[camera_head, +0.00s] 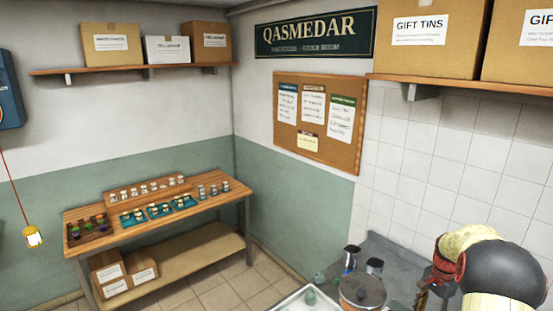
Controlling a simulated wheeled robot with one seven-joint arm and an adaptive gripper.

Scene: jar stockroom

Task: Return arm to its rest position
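Part of my arm (497,268) shows at the lower right, with a large dark rounded joint and a cream and red section to its left. It is bent above the grey counter and runs out of the bottom of the picture. My gripper's fingers cannot be made out in this view, so I cannot see whether it holds anything.
A grey counter (388,256) below my arm bears a lidded pot (362,292), dark-topped jars (351,258) and a white tray (300,303). A wooden table (140,229) with small jars and teal trays stands at the left. Open tiled floor (225,283) lies between.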

